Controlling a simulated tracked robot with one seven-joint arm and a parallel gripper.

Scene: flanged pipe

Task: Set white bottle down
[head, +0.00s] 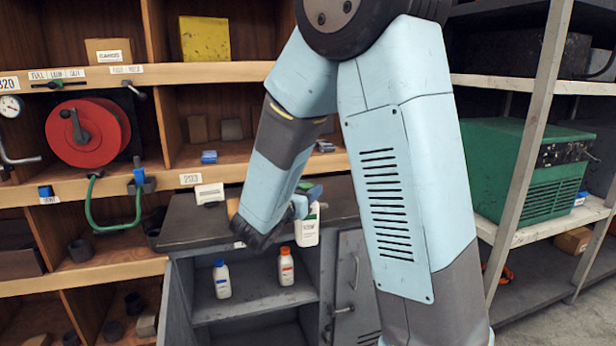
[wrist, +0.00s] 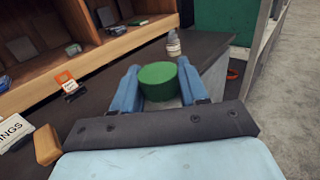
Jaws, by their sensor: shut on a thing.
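A white bottle (head: 307,231) with a label hangs upright in my gripper (head: 308,194) in the head view, at the front edge of the dark bench top. Its lower end overlaps the bench edge and cabinet front, and I cannot tell whether it touches anything. In the wrist view its green cap (wrist: 157,80) sits between the two blue fingers of my gripper (wrist: 158,72), which are shut on it. The cap hides most of the bottle there.
The dark bench top (head: 186,221) carries a white label card (head: 209,193) and, in the wrist view, a small white bottle (wrist: 173,45) toward the far end. The open cabinet shelf (head: 253,300) below holds a blue-capped bottle (head: 221,279) and an orange-capped bottle (head: 286,267).

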